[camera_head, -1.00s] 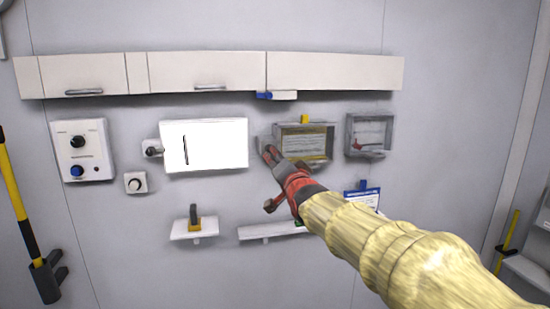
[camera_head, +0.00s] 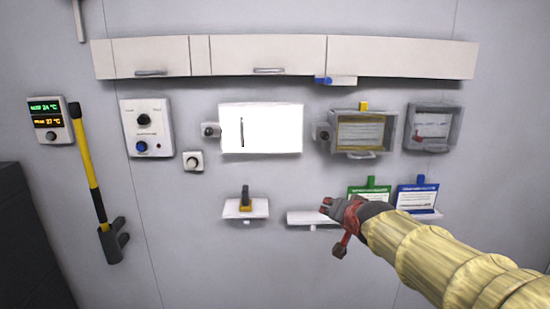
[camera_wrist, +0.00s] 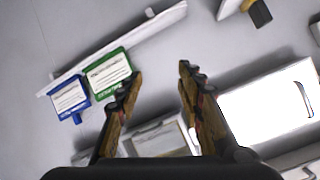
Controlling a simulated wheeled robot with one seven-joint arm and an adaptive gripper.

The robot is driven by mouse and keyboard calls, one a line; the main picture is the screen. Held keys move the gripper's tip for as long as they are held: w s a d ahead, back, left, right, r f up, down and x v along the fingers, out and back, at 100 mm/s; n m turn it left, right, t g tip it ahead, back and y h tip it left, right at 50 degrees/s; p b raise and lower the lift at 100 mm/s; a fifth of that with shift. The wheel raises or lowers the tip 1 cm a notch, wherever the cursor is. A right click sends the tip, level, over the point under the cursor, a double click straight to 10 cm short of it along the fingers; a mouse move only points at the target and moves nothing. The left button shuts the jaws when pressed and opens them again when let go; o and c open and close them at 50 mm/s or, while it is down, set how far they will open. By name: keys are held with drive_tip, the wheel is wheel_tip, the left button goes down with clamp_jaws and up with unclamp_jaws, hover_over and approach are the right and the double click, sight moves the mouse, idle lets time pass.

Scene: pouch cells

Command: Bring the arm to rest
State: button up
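My gripper (camera_head: 328,206) is at the end of my yellow-sleeved arm, which reaches in from the lower right of the head view. It is in front of the narrow white shelf (camera_head: 300,217). In the wrist view, the two fingers of my gripper (camera_wrist: 155,80) stand well apart with nothing between them. A green-framed card (camera_head: 369,189) and a blue-framed card (camera_head: 417,197) stand on the shelf just right of my gripper. In the wrist view the green-framed card (camera_wrist: 108,75) lies beside the left finger.
Above are a bright white panel (camera_head: 262,128), a box with a yellow tab (camera_head: 361,146) and a grey clear-fronted box (camera_head: 433,127). A small shelf (camera_head: 233,209) holds a yellow-and-dark item. A yellow pole (camera_head: 87,155) hangs at left. Cabinets (camera_head: 400,58) run along the top.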

drive_tip(key=s+f+n+g+b, duration=0.1)
drive_tip(key=s+f, duration=0.4)
drive_tip(key=s, duration=0.7)
drive_tip(key=s+f+n+g+b, duration=0.1)
drive_tip(key=s+f, duration=0.5)
drive_tip(key=s, duration=0.7)
drive_tip(key=s+f+n+g+b, duration=0.1)
drive_tip(key=s+f+n+g, duration=0.2)
drive_tip(key=s, duration=0.9)
wheel_tip(320, 180, down, 3)
drive_tip(key=shift+s+r+g, duration=0.15)
drive_tip(key=shift+g, duration=0.85)
drive_tip(key=shift+a, duration=0.1)
drive_tip(key=shift+r, duration=0.1)
drive_tip(key=shift+c, duration=0.5)
